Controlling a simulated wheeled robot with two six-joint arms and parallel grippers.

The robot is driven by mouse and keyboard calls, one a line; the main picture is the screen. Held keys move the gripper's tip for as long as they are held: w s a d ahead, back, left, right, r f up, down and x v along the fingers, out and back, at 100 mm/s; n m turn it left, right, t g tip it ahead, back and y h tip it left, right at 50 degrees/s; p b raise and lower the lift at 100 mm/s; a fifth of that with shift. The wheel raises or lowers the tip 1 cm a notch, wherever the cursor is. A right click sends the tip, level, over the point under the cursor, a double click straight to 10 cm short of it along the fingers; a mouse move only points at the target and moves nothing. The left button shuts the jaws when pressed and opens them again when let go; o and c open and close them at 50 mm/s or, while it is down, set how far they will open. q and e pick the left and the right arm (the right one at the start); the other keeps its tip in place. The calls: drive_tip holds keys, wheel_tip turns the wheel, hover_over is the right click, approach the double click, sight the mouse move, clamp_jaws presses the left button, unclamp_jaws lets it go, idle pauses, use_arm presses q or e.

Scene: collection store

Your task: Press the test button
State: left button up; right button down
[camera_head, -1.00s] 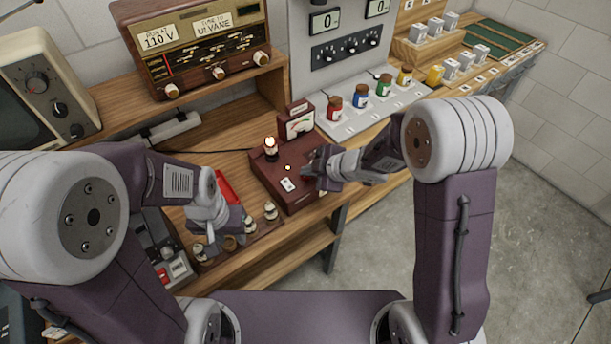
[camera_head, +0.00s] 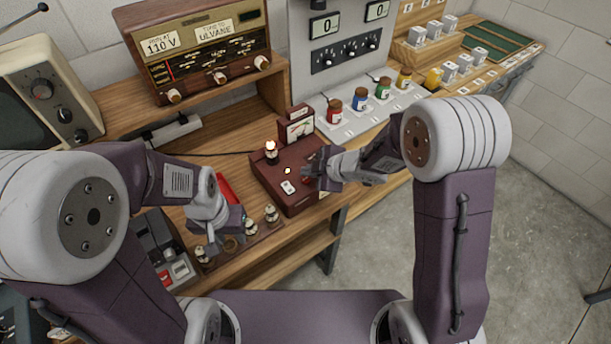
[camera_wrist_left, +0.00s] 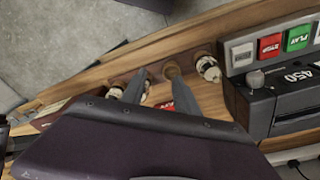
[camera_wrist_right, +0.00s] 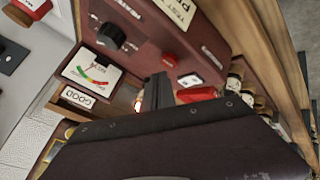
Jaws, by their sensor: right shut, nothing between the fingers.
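The dark red tester box (camera_head: 283,200) stands on the wooden bench with a tube in its top and a small meter behind. My right gripper (camera_head: 312,172) is over its right part. Its closed fingers (camera_wrist_right: 157,85) hold nothing. A red round button (camera_wrist_right: 168,60) shows just beyond the fingertips in the right wrist view, near a TEST label (camera_wrist_right: 184,10). I cannot tell whether the fingertips touch it. The meter (camera_wrist_right: 93,70) has a coloured arc and a GOOD plate below. My left gripper (camera_head: 218,235) is open and empty near a row of tubes (camera_wrist_left: 208,67).
A radio (camera_head: 200,45) stands on the raised shelf behind. Several coloured jars (camera_head: 360,98) stand on a pale panel to the right. A red tray (camera_head: 227,187) lies left of the tester. A recorder with buttons (camera_wrist_left: 270,45) is beside the left gripper.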

sight(309, 180)
wheel_tip(309, 180, up, 5)
drive_tip(key=p, duration=0.5)
idle(0.5)
idle(0.4)
